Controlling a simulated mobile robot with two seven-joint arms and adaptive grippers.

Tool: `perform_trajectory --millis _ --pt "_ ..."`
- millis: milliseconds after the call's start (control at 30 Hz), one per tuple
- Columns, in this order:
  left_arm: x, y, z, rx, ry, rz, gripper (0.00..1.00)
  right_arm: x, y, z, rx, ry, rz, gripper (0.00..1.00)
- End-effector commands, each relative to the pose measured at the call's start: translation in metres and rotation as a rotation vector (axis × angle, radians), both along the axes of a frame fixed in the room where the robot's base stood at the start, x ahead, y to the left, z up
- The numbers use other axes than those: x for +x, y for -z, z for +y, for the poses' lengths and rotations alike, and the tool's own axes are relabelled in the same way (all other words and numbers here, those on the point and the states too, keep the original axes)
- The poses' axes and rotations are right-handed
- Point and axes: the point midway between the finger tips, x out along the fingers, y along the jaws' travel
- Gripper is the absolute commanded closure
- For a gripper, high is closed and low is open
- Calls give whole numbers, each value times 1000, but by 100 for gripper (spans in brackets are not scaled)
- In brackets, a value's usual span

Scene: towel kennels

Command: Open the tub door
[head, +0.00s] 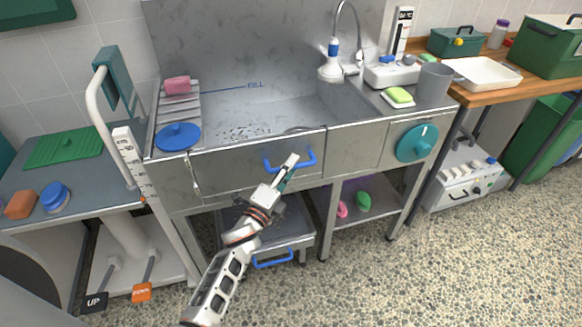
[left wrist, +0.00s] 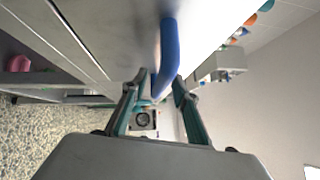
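The tub door (head: 235,168) is the grey metal front panel of the steel tub (head: 250,122). It looks shut, flush with the tub front. Its blue handle (head: 308,161) is a bar on the upper right part of the panel. In the left wrist view the blue handle (left wrist: 168,48) runs down between the two teal fingers of my left gripper (left wrist: 157,88). The fingers stand apart, with gaps visible beside the bar. My right gripper is in neither view.
A blue disc (head: 179,137) lies on the tub's left ledge. A teal round dial (head: 417,143) is on the front at right. The speckled floor (head: 400,280) in front is clear.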

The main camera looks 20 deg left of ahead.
Motion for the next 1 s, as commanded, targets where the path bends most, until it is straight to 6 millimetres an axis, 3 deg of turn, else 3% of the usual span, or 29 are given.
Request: perform_trajectory --millis 300,433,767,1000 --pt "4 0 -1 -1 0 0 71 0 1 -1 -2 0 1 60" --pt "3 0 -1 -1 0 0 100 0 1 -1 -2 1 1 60" --pt "-1 0 -2 2 16 1 100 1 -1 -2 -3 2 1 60" --pt "-27 -2 -11 4 116 2 100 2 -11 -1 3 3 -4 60"
